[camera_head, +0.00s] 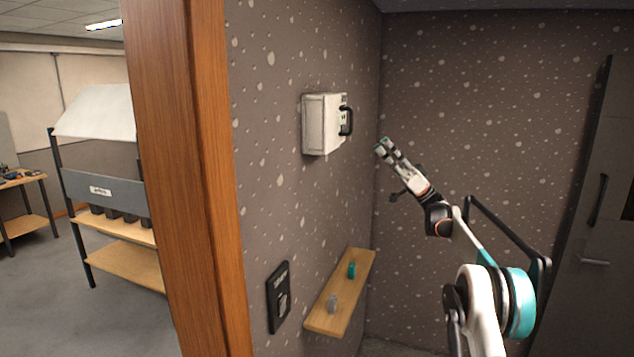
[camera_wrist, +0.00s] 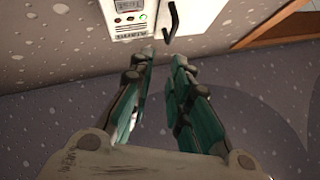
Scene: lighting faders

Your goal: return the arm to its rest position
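My arm reaches up from the lower right in the head view. My gripper (camera_head: 383,147) is raised in the air to the right of a white wall box (camera_head: 320,125) and appears clear of it. In the wrist view, my gripper (camera_wrist: 164,56) has its two teal-and-black fingers slightly apart, with an empty gap between them. The white box (camera_wrist: 197,16) is beyond the fingertips, with its black handle (camera_wrist: 172,22) and a small display panel (camera_wrist: 130,15) showing.
A black wall plate with a grey lever (camera_head: 279,297) is below the box. A wooden shelf (camera_head: 340,300) holds a teal item (camera_head: 351,270) and a grey item (camera_head: 332,303). A wooden post (camera_head: 190,180) stands left. A dark door (camera_head: 600,170) is at right.

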